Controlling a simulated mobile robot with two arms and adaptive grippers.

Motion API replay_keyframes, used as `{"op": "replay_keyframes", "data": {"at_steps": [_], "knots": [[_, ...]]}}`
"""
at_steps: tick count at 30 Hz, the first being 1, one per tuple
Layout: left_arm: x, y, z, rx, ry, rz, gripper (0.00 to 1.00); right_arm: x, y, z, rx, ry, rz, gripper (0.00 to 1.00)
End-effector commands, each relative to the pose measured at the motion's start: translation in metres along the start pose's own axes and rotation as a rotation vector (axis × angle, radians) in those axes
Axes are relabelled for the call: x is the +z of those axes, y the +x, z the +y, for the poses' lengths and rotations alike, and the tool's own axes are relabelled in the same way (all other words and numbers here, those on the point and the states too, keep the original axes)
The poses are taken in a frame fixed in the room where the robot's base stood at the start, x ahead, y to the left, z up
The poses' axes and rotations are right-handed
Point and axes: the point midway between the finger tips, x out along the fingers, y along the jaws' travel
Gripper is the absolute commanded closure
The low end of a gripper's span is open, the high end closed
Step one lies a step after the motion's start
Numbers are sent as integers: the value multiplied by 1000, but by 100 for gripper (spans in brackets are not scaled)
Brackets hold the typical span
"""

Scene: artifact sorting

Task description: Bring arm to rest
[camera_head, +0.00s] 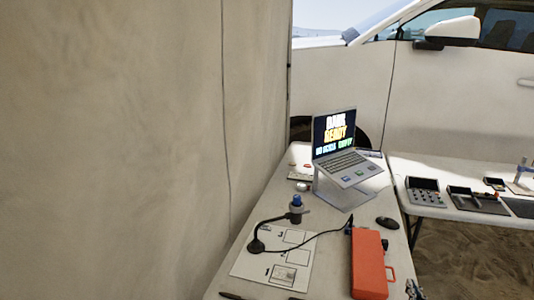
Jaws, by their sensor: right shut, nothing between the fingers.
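My right gripper (412,289) shows only in part at the bottom edge of the head view, just right of the orange case. It is shut and empty, and apart from the things on the table as far as I can tell. Most of it and its arm are cut off by the frame. My left gripper is not in view.
A white table (223,283) holds an orange case (369,262), a laptop (340,166) on a stand, a black mouse (387,223), a microscope-like device (296,207) and a printed sheet (291,258). A second table (437,211) holds several devices. A tent wall (130,140) closes the left.

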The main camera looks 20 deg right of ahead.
Motion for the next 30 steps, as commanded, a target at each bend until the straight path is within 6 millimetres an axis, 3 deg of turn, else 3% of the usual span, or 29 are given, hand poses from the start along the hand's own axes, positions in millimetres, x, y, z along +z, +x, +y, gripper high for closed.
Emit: {"op": "replay_keyframes", "data": {"at_steps": [4,8,12,16,21,30], "knots": [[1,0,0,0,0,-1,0,13,-8,-17,-23,-28,-55,100],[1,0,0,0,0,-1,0,46,-36,-60,-82,-105,-202,100],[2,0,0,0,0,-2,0,94,-94,-112,-171,-225,-415,100],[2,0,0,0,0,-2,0,128,-158,-146,-252,-332,-595,100],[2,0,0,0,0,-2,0,151,-227,-168,-333,-432,-760,100],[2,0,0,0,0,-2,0,167,-320,-180,-441,-555,-958,100]]}}
